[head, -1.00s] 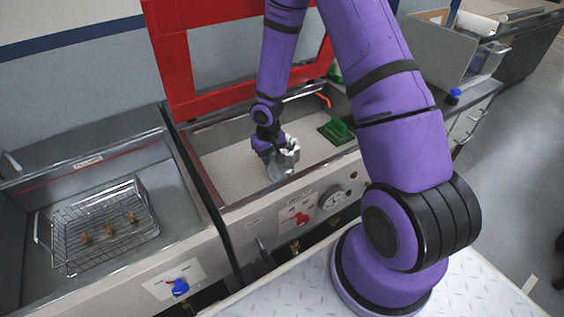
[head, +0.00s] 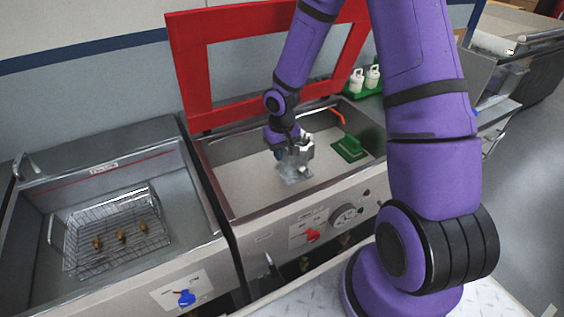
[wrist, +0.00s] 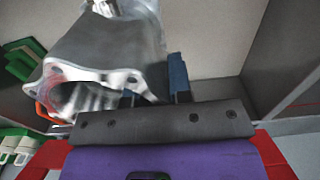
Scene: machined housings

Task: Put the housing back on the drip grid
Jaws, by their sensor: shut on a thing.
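The housing (head: 302,151) is a pale grey metal part, over the right-hand basin (head: 228,195). In the wrist view the housing (wrist: 110,45) shows a flange with bolt holes around a wide, bright bore. My gripper (head: 290,147) is shut on it. I cannot clearly make out a drip grid.
A raised red frame lid (head: 197,85) stands behind the basin. A green block (head: 350,150) and an orange hook (head: 336,116) are at its right end. The left tank holds a wire basket (head: 85,265) with brass parts. White bottles (head: 364,78) stand behind, at right.

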